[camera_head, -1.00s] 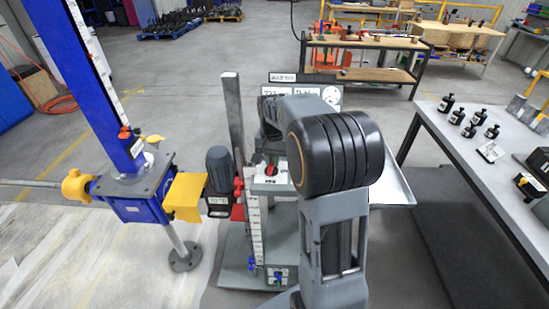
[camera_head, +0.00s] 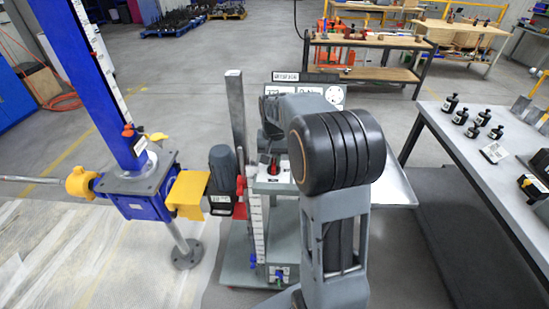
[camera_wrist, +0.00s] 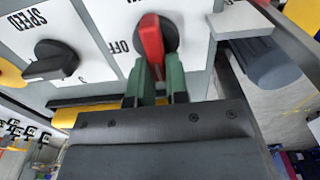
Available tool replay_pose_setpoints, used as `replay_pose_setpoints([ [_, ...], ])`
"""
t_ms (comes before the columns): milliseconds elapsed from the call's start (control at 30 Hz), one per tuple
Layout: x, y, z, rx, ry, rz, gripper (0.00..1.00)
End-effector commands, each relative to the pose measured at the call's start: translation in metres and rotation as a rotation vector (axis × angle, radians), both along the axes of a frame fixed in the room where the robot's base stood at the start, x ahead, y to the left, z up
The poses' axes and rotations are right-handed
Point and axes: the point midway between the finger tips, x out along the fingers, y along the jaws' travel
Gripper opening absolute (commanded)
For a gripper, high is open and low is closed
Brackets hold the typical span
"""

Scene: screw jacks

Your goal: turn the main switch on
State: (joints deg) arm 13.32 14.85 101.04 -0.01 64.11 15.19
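The main switch (camera_wrist: 151,38) has a red handle on a round black base, on a white panel marked OFF in the wrist view. The handle stands nearly upright in that view, leaning slightly. My gripper (camera_wrist: 157,75) has green fingers, one on each side of the handle's near end. The gap between them is narrow and the handle appears to fill it. The red handle also shows small in the head view (camera_head: 273,167). There my arm hides part of the panel and most of the gripper.
A black SPEED knob (camera_wrist: 52,62) is left of the switch. A grey motor (camera_head: 222,168) and blue-yellow screw jack (camera_head: 140,190) stand left of the panel. A display board (camera_head: 305,92) stands behind. A table with black bottles (camera_head: 462,116) is at right.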

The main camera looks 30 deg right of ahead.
Motion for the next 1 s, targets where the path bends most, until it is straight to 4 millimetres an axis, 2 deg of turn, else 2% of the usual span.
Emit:
replay_pose_setpoints([
  [33, -0.001, 0.0, -0.001, 0.001, 0.003, 0.001, 0.2],
  [267, 0.0, 0.0, 0.0, 0.0, 0.001, -0.001, 0.4],
  [567, 0.0, 0.0, 0.004, 0.0, -0.001, -0.002, 0.4],
  [767, 0.0, 0.0, 0.033, -0.002, -0.005, -0.002, 0.4],
  [1000, 0.0, 0.0, 0.083, -0.001, -0.004, -0.001, 0.4],
])
